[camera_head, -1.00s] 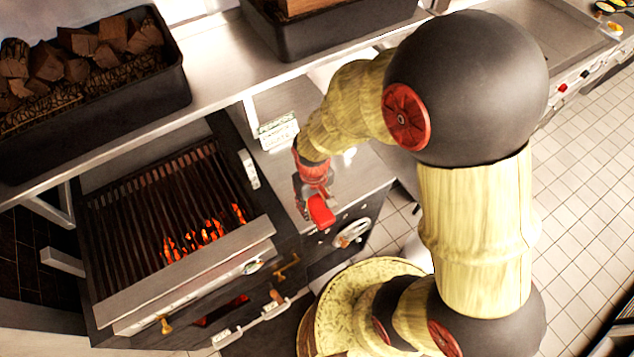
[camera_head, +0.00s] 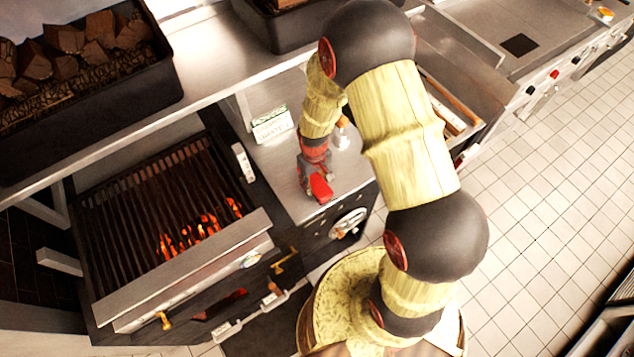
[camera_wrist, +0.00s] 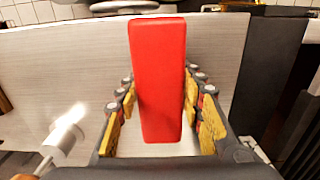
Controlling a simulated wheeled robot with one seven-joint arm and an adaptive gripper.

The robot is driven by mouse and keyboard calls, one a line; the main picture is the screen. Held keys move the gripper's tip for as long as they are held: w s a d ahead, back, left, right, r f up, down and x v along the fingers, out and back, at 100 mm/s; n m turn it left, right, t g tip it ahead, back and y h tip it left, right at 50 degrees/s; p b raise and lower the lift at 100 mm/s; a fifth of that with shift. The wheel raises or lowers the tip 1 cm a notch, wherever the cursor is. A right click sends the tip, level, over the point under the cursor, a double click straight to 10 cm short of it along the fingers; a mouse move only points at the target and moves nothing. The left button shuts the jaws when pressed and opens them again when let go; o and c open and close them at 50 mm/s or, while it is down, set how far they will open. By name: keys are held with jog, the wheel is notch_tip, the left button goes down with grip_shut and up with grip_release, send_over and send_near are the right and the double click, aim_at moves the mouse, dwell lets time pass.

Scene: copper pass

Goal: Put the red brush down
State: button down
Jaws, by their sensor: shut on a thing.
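The red brush (camera_head: 321,187) shows as a plain red block, and it also fills the middle of the wrist view (camera_wrist: 158,75). My gripper (camera_head: 313,172) is shut on it, with yellow-padded fingers on both sides in the wrist view (camera_wrist: 160,108). The brush is over the steel counter (camera_head: 290,172), right of the grill. I cannot tell whether it touches the counter. The underside of the brush is hidden.
The grill (camera_head: 165,215) with glowing coals is at left. A small sign (camera_head: 271,124) stands behind my gripper. A white-headed, wooden-handled tool (camera_wrist: 66,133) is on the counter's other side. A wood-filled black bin (camera_head: 90,125) stands upper left. Bare counter surrounds the brush.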

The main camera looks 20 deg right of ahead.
jog(key=shift+f, duration=0.25)
jog(key=shift+f, duration=0.1)
jog(key=shift+f, duration=0.15)
jog(key=c, duration=1.2)
grip_release()
jog(key=shift+o, duration=0.2)
